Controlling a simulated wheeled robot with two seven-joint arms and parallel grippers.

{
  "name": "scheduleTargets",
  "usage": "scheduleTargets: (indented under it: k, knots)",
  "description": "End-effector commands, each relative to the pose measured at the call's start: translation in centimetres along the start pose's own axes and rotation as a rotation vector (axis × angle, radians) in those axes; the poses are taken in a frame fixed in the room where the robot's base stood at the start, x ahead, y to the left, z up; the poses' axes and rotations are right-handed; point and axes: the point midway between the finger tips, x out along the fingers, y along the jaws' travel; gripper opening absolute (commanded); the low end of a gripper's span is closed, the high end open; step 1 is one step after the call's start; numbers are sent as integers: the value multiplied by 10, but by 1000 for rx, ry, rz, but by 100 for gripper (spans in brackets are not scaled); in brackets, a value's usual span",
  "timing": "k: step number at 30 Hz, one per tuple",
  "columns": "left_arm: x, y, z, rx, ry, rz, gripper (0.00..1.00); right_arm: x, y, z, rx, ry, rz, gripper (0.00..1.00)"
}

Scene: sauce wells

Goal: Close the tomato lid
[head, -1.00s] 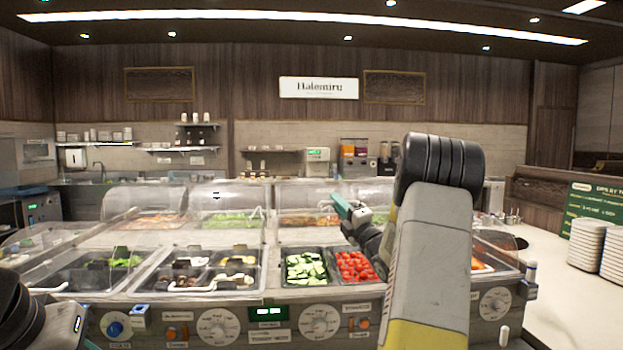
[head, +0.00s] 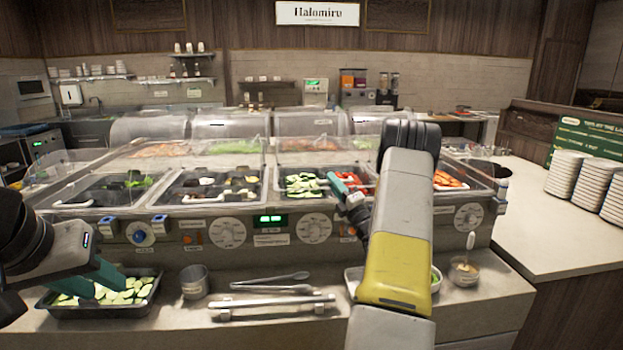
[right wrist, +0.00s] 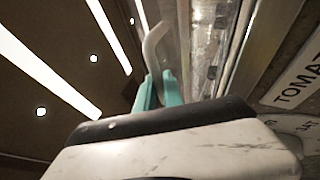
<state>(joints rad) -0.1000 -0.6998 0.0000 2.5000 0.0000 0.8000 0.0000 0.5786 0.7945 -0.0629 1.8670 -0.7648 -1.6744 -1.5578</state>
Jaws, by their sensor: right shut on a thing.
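The tomato well (head: 362,181) holds red tomatoes in the front row of the counter, beside the cucumber well (head: 303,185). My right gripper (head: 341,184) is over the tomato well in the head view, partly covering it. In the right wrist view its teal fingers (right wrist: 158,92) are shut on the pale curved lid handle (right wrist: 153,45). A TOMATO label (right wrist: 308,78) shows at the right of that view. The clear lid panel is hard to make out, so its exact angle cannot be told. My left gripper (head: 108,280) hangs above a black tray of cucumber slices (head: 135,302); its finger gap is unclear.
Tongs (head: 272,288), a metal cup (head: 194,282) and a metal rack (head: 270,307) lie on the front ledge. A small sauce bowl (head: 463,271) stands right of my right arm. Plate stacks (head: 567,175) stand on the right counter. Domed clear covers line the back row.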

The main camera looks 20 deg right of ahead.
Motion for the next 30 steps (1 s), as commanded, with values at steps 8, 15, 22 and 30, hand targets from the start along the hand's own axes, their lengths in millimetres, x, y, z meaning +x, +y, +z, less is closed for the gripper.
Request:
scheduleTargets:
  k: [8,15,22,30]
  knots:
    - [0,0,0,0,0,0,31,1,-1,0,-1,0,-4,0]
    - [0,0,0,0,0,0,31,1,-1,0,0,0,-3,33]
    - [0,0,0,0,0,0,31,1,-1,0,0,-1,-2,33]
    - [0,0,0,0,0,0,31,-31,-1,1,0,-2,-5,33]
